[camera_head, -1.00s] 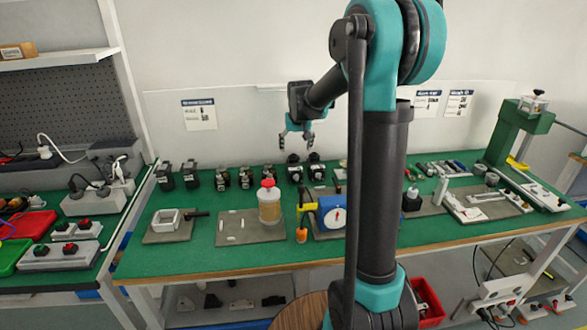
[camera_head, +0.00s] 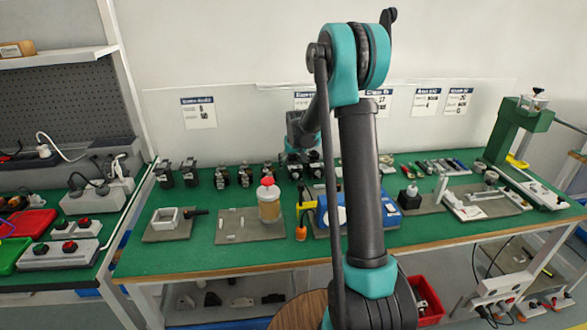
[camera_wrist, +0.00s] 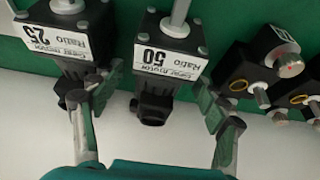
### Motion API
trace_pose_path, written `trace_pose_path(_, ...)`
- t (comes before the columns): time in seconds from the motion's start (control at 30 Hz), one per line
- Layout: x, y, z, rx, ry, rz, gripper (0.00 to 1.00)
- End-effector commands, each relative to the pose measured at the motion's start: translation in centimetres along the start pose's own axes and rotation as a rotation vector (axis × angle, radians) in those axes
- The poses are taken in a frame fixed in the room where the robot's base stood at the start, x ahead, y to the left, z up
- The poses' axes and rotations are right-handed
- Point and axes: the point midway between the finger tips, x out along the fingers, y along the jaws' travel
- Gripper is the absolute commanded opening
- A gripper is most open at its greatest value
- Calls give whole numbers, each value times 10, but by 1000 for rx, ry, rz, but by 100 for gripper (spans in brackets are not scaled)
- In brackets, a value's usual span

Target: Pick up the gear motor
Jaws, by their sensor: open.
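In the wrist view, a black gear motor labelled Ratio 50 (camera_wrist: 155,85) stands between my open fingers. A grey shaft rises from its square face. A second gear motor labelled Ratio 25 (camera_wrist: 62,45) is to its left, close beside my left finger. My gripper (camera_wrist: 152,94) is open and holds nothing; the fingers are on either side of the Ratio 50 motor, and I cannot tell whether they touch it. In the head view, my gripper (camera_head: 301,157) is low over the back row of the bench, and partly covers the black parts there.
Black parts with orange rings (camera_wrist: 245,75) stand to the right in the wrist view. On the green bench (camera_head: 200,258), a red-lidded jar (camera_head: 268,205) and a blue device (camera_head: 388,210) are in front of the row. A green press (camera_head: 520,130) stands at the far right.

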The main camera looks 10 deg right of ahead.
Motion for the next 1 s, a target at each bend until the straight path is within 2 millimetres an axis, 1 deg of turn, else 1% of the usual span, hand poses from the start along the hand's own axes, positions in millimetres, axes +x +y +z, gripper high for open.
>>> trace_pose_path(0.03, 7, 0, 0, 0, 0, 0, 74)
trace_pose_path(0.17, 16, 0, 0, 0, 0, 0, 74)
trace_pose_path(0.43, 18, 0, 0, -1, 0, 0, 74)
trace_pose_path(0.9, 18, 0, 0, -1, 0, 0, 16)
trace_pose_path(1.0, 17, 0, 0, -1, 1, 0, 16)
